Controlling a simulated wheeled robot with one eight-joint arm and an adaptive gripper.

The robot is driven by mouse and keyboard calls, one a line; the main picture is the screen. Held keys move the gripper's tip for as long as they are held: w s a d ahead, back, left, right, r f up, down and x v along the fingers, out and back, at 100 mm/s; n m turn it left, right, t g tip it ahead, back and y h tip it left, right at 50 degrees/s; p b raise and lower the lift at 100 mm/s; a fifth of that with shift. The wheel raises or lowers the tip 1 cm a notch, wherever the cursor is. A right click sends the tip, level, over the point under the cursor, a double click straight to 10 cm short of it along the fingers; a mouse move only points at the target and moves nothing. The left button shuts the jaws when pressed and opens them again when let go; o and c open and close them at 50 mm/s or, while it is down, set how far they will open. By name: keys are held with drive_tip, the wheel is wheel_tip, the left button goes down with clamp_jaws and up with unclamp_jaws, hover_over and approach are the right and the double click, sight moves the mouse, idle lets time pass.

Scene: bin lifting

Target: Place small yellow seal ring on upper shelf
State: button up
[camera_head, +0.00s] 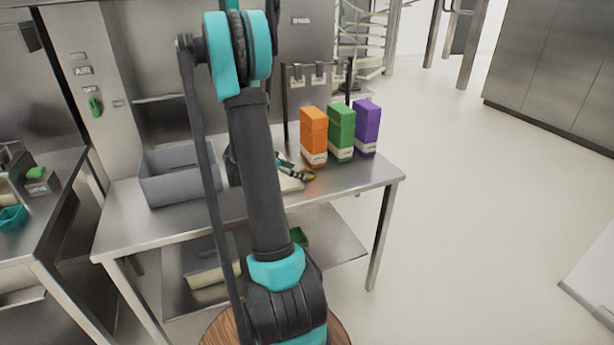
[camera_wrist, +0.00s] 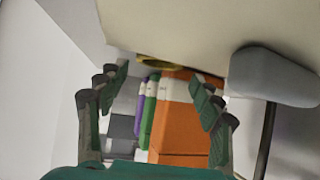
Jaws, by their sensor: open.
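A small yellow ring (camera_wrist: 160,62) shows in the wrist view at the edge of a cream surface, partly cut off from sight. In the head view, a yellow piece (camera_head: 308,175) at my fingertips looks like the same ring, on or by a pale board (camera_head: 291,185) on the steel table. My gripper (camera_head: 294,169) is low over the table, partly hidden by my arm. In the wrist view, my gripper (camera_wrist: 160,78) has its fingers spread, with the ring between or just beyond the tips. I cannot tell whether they touch it. The steel table top (camera_head: 355,182) stands above a lower shelf (camera_head: 335,246).
Orange (camera_head: 313,132), green (camera_head: 341,130) and purple (camera_head: 366,125) boxes stand behind my gripper. A grey bin (camera_head: 170,188) is at the table's left. Another bin (camera_head: 207,275) sits on the lower shelf. The table's right front is clear.

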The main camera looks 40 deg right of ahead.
drive_tip(key=x, duration=0.4)
drive_tip(key=shift+d, duration=0.1)
drive_tip(key=c, duration=0.8)
